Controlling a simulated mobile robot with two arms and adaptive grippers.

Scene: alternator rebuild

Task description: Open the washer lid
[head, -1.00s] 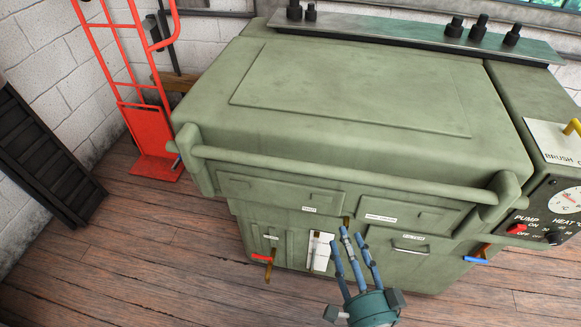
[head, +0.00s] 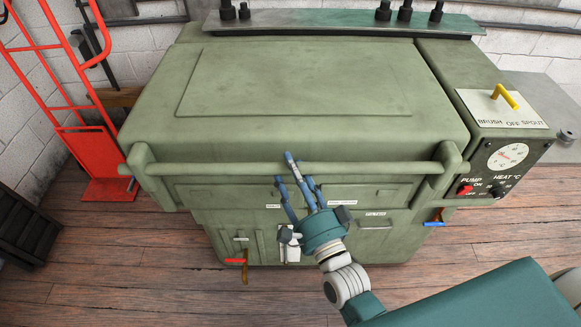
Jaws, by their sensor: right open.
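The green washer (head: 160,192) stands ahead of me with its lid (head: 300,80) shut. A long green handle bar (head: 215,169) runs across the lid's front edge. My right gripper (head: 297,180) is in front of the washer, around the middle of the bar. Its blue fingers are spread and point up toward the bar; one fingertip overlaps the bar in the picture. I cannot tell whether it touches. The gripper is open and holds nothing. It hides part of the washer's front panel. My left gripper is not in view.
A control panel (head: 512,158) with a dial, red switch and yellow lever (head: 505,96) is at the washer's right. Red-handled (head: 235,261) and blue-handled (head: 434,223) valves stick out below. A red hand truck (head: 88,150) stands left. Wooden floor in front is clear.

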